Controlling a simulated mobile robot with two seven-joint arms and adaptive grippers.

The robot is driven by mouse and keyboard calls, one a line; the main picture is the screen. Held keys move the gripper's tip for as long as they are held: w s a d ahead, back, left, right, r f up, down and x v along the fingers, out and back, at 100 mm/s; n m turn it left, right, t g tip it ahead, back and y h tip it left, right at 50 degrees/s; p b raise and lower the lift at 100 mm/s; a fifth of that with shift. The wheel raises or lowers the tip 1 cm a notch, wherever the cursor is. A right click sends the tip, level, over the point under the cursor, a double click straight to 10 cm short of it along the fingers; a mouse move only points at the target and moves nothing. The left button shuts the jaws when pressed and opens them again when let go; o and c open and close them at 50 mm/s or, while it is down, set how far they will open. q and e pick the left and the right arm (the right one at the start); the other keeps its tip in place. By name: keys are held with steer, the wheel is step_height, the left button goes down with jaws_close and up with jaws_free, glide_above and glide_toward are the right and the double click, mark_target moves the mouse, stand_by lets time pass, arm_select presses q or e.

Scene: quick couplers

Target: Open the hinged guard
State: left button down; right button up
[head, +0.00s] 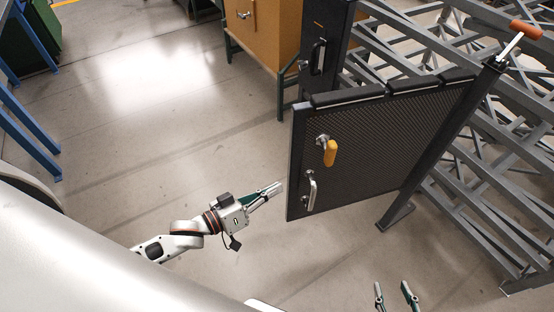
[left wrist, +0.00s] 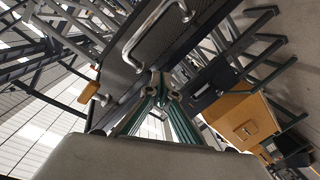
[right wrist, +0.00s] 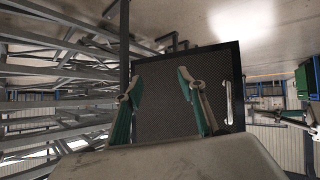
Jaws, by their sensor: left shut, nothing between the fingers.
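The hinged guard (head: 375,135) is a dark mesh panel hung on the dark post (head: 445,145) at its right. Its free left edge stands apart from the dark latch post (head: 322,45), so it looks partly swung out. It carries a metal pull handle (head: 311,190) and a yellow-gripped latch lever (head: 330,152). My left gripper (head: 278,187) is shut and empty just left of the free edge, near the handle; in the left wrist view the handle (left wrist: 150,30) is beyond the fingertips. My right gripper (head: 396,292) is open and empty, with the panel (right wrist: 160,100) beyond its fingers.
Grey metal racking (head: 500,190) fills the right side, behind the guard. A lever with an orange grip (head: 526,29) tops the hinge post. A wooden cabinet (head: 262,30) stands at the back. The floor (head: 130,130) on the left is clear.

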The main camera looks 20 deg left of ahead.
arm_select(q)
steer(key=w+a+r+n+g+h+b, duration=0.2)
steer(key=w+a+r+n+g+h, duration=0.1)
steer(key=a, duration=0.3)
steer(key=w+a+r+n+g+h+b, duration=0.2)
steer(key=w+a+g+h, duration=0.15)
steer(key=a, duration=0.25)
steer(key=d, duration=1.1)
steer(key=shift+r, duration=0.3)
arm_select(e)
steer(key=f, duration=0.3)
steer(key=shift+s+d, duration=0.1)
steer(key=shift+d, duration=0.15)
arm_select(q)
steer(key=shift+s+d+g+h, duration=0.1)
steer(key=shift+g+h, duration=0.15)
